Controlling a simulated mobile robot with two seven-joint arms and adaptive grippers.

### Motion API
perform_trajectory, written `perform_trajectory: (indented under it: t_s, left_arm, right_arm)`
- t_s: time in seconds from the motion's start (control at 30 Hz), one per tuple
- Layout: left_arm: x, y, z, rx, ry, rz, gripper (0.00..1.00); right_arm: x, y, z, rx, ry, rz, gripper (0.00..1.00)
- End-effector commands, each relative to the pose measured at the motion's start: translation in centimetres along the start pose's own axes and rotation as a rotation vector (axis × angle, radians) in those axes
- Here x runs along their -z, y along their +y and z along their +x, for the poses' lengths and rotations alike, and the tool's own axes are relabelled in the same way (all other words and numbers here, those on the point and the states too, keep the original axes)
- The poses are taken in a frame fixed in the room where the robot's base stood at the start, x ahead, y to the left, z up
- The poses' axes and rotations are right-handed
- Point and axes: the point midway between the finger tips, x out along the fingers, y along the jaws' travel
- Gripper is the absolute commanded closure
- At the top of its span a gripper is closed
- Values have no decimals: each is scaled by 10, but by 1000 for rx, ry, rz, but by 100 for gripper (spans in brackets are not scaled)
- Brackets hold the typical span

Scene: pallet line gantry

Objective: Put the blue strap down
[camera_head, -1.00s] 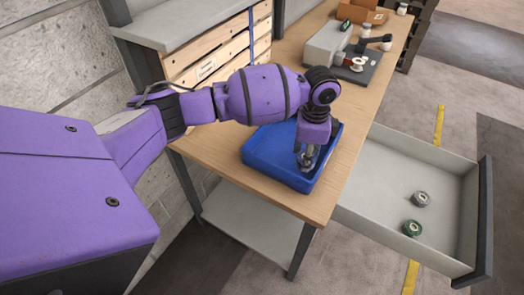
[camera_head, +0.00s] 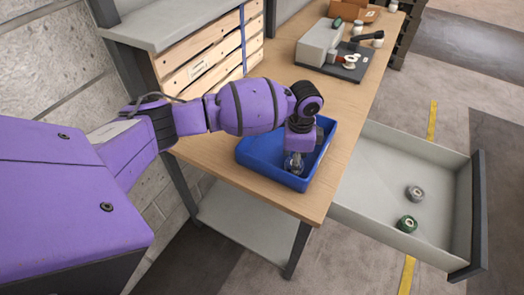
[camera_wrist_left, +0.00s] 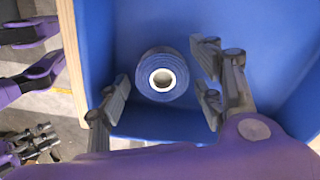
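The blue strap is a round roll with a pale core (camera_wrist_left: 162,78), lying in the blue tray (camera_wrist_left: 150,20) in the left wrist view. In the head view the tray (camera_head: 262,160) sits on the wooden bench, and my gripper and wrist hide the strap. My left gripper (camera_head: 294,164) is down over the tray. In the left wrist view its fingers (camera_wrist_left: 160,92) are spread, one on each side of the roll, with gaps between. A part that looks like my right gripper (camera_wrist_left: 35,145) shows small at the lower left of the wrist view, its opening unclear.
An open grey drawer (camera_head: 385,175) juts out right of the bench, holding a grey roll (camera_head: 414,193) and a green roll (camera_head: 407,223). A grey device (camera_head: 335,50) and a cardboard box (camera_head: 352,10) stand farther back on the wooden bench (camera_head: 285,75).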

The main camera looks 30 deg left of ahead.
Motion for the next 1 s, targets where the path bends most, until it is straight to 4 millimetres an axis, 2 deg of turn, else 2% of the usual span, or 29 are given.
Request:
perform_trajectory:
  t_s: [0.27,0.37,0.7,0.83,1.0]
  left_arm:
    - [1,-2,-9,5,3,2,40]
    - [1,-3,-23,7,3,1,40]
    - [2,-2,-96,8,4,2,40]
    - [2,-2,-114,5,3,1,40]
    - [1,-1,-124,4,2,1,40]
  right_arm:
    - [2,-3,0,2,2,7,60]
    - [4,-3,0,2,5,7,60]
    - [8,0,-2,4,7,-4,60]
    - [6,0,-3,5,3,-8,60]
    - [3,0,-3,6,-3,-8,60]
